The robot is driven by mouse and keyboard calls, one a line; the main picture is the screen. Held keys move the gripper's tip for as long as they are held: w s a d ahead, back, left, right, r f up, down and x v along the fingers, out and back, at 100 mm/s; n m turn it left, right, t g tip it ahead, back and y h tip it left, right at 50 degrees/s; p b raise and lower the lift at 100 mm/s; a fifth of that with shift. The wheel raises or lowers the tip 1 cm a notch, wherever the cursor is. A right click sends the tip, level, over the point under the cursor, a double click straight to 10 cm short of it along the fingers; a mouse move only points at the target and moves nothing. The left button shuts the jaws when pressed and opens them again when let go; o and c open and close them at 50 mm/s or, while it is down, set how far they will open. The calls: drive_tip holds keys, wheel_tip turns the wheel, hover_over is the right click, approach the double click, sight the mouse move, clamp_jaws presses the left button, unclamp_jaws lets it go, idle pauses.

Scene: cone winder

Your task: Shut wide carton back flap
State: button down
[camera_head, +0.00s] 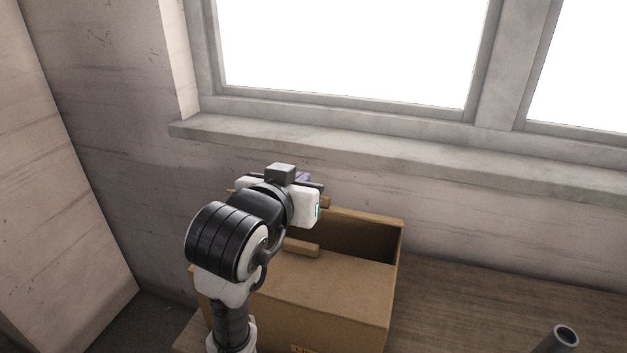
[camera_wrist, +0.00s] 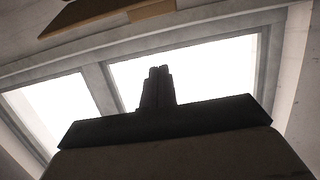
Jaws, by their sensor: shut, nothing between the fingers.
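The wide carton (camera_head: 330,295) is a brown box on a wooden table. Its front flap (camera_head: 335,280) lies flat over the front part of the top, with a wooden bar (camera_head: 300,247) along its edge. The back part of the top is open and the inside (camera_head: 365,238) is dark. My gripper is over the back left of the carton, and its shut, empty fingers show in the wrist view (camera_wrist: 158,88). A brown panel with a small block, possibly the back flap (camera_wrist: 90,17), shows at the top of the wrist view, apart from the fingers. My arm hides much of the carton's back left.
A window with a grey sill (camera_head: 380,155) is in the wall behind the carton. A dark tube (camera_head: 563,338) stands at the lower right. The table right of the carton (camera_head: 480,300) is mostly clear. A pale panel (camera_head: 50,170) rises at the left.

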drive_tip(key=p+x, duration=0.2)
drive_tip(key=x, duration=0.7)
drive_tip(key=shift+f, duration=0.1)
drive_tip(key=shift+s+a+f+p, duration=0.1)
drive_tip(key=shift+s+f+p, duration=0.05)
drive_tip(key=shift+s+f, duration=0.25)
drive_tip(key=shift+s+a+f+p, duration=0.15)
drive_tip(key=shift+s+f, duration=0.15)
drive_tip(key=shift+f, duration=0.15)
drive_tip(key=shift+s+a+f, duration=0.15)
drive_tip(key=shift+s+f, duration=0.3)
drive_tip(key=shift+f, duration=0.2)
drive_tip(key=shift+f, duration=0.1)
